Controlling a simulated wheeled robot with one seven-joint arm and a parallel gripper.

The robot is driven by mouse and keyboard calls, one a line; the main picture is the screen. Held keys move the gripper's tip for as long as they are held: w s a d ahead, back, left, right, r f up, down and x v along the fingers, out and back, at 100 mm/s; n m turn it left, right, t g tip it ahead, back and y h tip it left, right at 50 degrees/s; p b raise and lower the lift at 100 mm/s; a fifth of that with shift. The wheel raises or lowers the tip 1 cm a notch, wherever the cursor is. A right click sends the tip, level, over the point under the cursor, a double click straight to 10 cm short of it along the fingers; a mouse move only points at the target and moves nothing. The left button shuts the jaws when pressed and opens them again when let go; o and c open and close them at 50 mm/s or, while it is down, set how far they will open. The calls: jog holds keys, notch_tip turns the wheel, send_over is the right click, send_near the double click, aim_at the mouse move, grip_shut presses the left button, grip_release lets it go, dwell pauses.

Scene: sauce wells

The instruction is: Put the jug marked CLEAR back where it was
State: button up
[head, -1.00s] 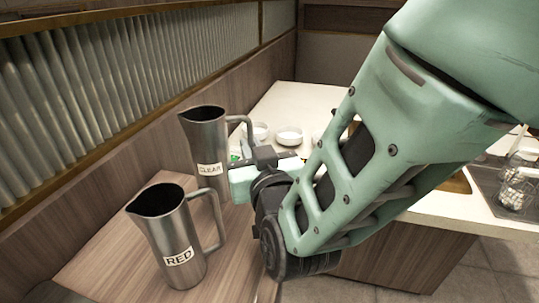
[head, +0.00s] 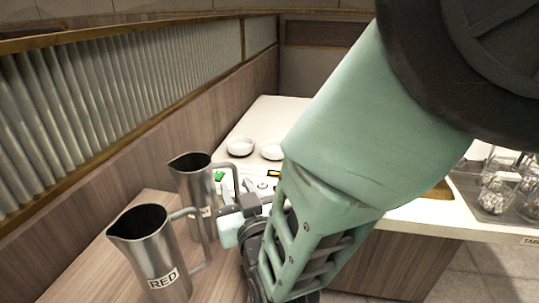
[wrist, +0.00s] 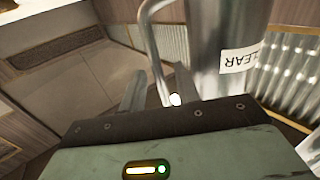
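The steel jug marked CLEAR (head: 196,186) stands upright behind the RED jug (head: 150,247) in the head view. Its base and most of its label are hidden there. In the head view my gripper (head: 236,205) is right of the jug, partly covered by my arm.
The RED jug stands close in front on the wooden ledge (head: 95,275). A corrugated metal partition (head: 110,95) runs along the left. White bowls (head: 240,147) stand on the pale counter (head: 262,115) behind. Glass jars (head: 495,195) sit at the far right.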

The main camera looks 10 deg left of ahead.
jog(key=shift+r, duration=0.15)
jog(key=shift+s+d, duration=0.2)
jog(key=shift+s, duration=0.15)
jog(key=b+v, duration=0.2)
jog(key=v, duration=0.9)
jog(key=s+d+f+g+h, duration=0.1)
jog(key=s+d+g+h, duration=0.3)
jog(key=d+g, duration=0.3)
jog(key=s+d+f+n+g+h, duration=0.1)
jog(key=s+d+g+h, duration=0.3)
jog(key=d+g, duration=0.4)
jog(key=s+d, duration=0.1)
jog(key=d, duration=0.4)
jog(key=shift+d+n+g, duration=0.25)
jog(key=shift+n+g, duration=0.05)
jog(key=shift+f, duration=0.1)
